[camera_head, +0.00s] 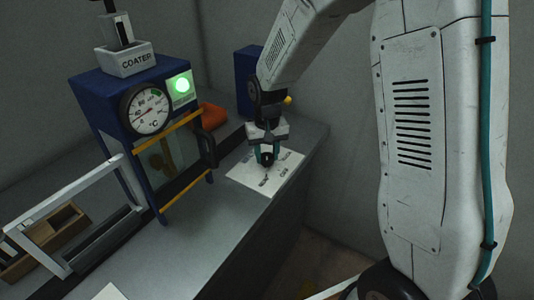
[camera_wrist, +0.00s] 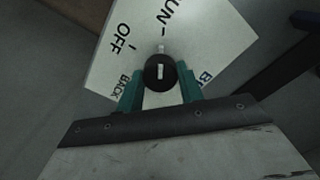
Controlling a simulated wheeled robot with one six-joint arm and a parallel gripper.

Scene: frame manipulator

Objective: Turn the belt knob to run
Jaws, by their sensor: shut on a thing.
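The belt knob (camera_wrist: 160,73) is round and black with a white pointer mark. It stands on a white label plate (camera_wrist: 228,38) printed with OFF, BACK and a partly cropped word ending in "UN". In the wrist view the pointer lies close to upright, toward the "UN" tick and away from OFF. My gripper (camera_wrist: 160,82) has its teal fingers on both sides of the knob and is shut on it. In the head view, my gripper (camera_head: 267,155) points down over the plate (camera_head: 243,176) on the grey bench, covering much of the knob.
An orange thing (camera_head: 211,115) and a blue box (camera_head: 247,75) are behind.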

